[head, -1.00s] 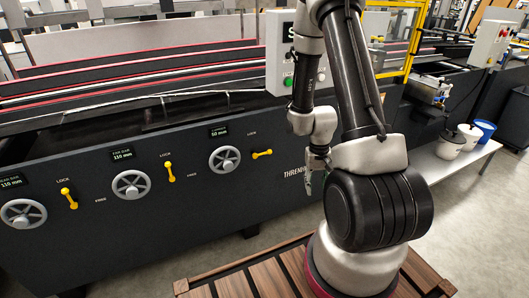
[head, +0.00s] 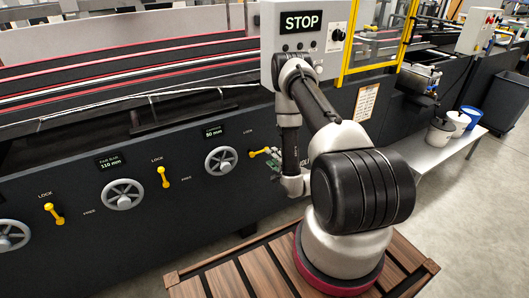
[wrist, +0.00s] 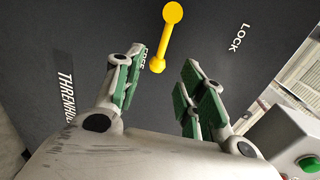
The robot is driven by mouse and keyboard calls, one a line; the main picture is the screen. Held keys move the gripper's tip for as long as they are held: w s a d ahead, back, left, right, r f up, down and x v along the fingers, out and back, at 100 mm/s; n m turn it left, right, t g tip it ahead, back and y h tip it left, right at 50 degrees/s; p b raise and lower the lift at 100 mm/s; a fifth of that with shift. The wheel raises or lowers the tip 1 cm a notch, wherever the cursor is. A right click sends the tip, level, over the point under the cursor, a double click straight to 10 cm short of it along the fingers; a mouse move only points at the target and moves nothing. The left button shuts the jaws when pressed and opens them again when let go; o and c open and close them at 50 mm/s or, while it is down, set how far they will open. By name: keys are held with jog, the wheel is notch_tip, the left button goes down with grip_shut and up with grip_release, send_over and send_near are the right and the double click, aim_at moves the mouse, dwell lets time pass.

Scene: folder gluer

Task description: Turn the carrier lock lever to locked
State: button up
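The carrier lock lever (head: 260,152) is a yellow handle on the dark machine panel, right of the rightmost handwheel. It lies nearly level in the head view. In the wrist view the yellow lever (wrist: 165,38) stands between the FREE label (wrist: 143,56), partly hidden by a finger, and the LOCK label (wrist: 239,38). My gripper (wrist: 163,62) is open, with green-padded fingers on either side of the lever's near end in the picture. I see no clear contact. In the head view my gripper (head: 275,161) is at the lever's right end.
Two more yellow levers (head: 164,177) (head: 53,213) and grey handwheels (head: 221,161) (head: 123,194) line the panel to the left. A control box with a STOP display (head: 301,22) hangs above my arm; its green button (wrist: 309,162) shows in the wrist view. A wooden platform (head: 215,282) lies below.

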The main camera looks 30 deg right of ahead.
aim_at(259, 152)
jog(key=w+f, duration=0.1)
jog(key=w, duration=0.6)
jog(key=shift+f, duration=0.2)
jog(key=shift+a, duration=0.1)
grip_shut()
